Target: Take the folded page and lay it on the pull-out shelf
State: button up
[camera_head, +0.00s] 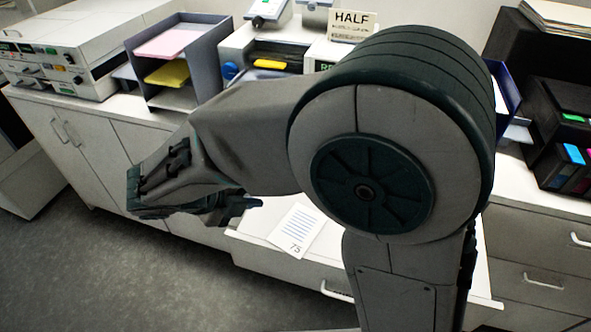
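My gripper (190,200) is to the left of the page, in front of the cabinet doors, and apart from the page. Its fingers are dark and seen from an awkward angle, so I cannot tell whether they are open or shut. Nothing clearly shows in its grasp.
A grey paper tray rack (188,52) with pink and yellow sheets stands on the counter. White stacked machines (70,45) are to its left, and a HALF sign (351,25) stands at the back. Black boxes (565,115) are at right. Grey floor (110,270) is clear at lower left.

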jog(key=shift+d, duration=0.1)
jog(key=s+d+f+n+g+y+b, duration=0.1)
jog(key=s+d+n+y+b, duration=0.2)
jog(key=d+n, duration=0.7)
jog(key=s+d+f+n+g+y+b, duration=0.1)
jog(key=s+d+f+n+y+b, duration=0.1)
jog(key=d+n, duration=0.9)
jog(key=s+n+y+b, duration=0.1)
jog(key=s+n+y, duration=0.1)
jog(key=n, duration=0.5)
jog(key=shift+s+n+y, duration=0.3)
jog(key=shift+y, duration=0.2)
